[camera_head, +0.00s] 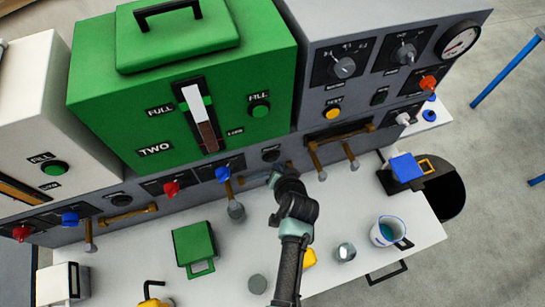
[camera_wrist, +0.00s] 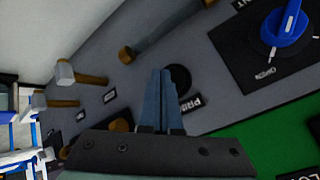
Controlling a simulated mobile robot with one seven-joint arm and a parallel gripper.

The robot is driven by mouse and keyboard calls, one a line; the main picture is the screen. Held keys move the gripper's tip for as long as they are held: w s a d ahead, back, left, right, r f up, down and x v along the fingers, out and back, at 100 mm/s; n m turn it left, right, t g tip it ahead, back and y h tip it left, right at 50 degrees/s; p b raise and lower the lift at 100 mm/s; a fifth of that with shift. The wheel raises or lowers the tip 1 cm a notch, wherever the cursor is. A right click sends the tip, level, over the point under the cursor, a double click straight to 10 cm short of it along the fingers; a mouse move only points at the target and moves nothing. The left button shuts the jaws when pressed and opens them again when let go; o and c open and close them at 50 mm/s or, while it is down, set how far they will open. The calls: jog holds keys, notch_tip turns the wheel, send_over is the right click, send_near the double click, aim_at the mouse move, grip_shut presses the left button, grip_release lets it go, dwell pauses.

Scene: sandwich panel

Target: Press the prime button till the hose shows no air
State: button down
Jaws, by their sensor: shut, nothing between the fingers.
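The prime button is a black round button (camera_wrist: 181,77) on the grey panel, beside a PRIME label (camera_wrist: 192,103) in the wrist view. In the head view a dark button (camera_head: 270,154) shows below the green box. My gripper (camera_wrist: 160,73) is shut and empty, its blue-grey fingers pointing at the panel and overlapping the button's edge. I cannot tell whether they touch it. In the head view my gripper (camera_head: 274,174) is just below that button. A brownish hose (camera_wrist: 170,32) runs close by on the panel; I cannot make out air in it.
A green box (camera_head: 190,80) with a level gauge stands above the panel. A blue valve knob (camera_head: 222,174) is left of my gripper. The white counter (camera_head: 130,265) holds a green container (camera_head: 194,246) and a cup (camera_head: 388,231).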

jog(key=shift+w+a, duration=0.15)
jog(key=shift+w, duration=0.2)
jog(key=shift+w+a+b, duration=0.15)
jog(key=shift+w+b, duration=0.15)
jog(key=shift+w, duration=0.1)
dwell(0.6)
jog(key=shift+r, duration=0.1)
jog(key=shift+s+d+p, duration=0.3)
jog(key=shift+s+d, duration=0.05)
jog(key=shift+s, duration=0.4)
jog(key=s, duration=0.1)
jog(key=s+d+p, duration=0.1)
jog(key=s, duration=0.1)
jog(key=s+d, duration=0.1)
jog(key=shift+s, duration=0.35)
dwell(3.4)
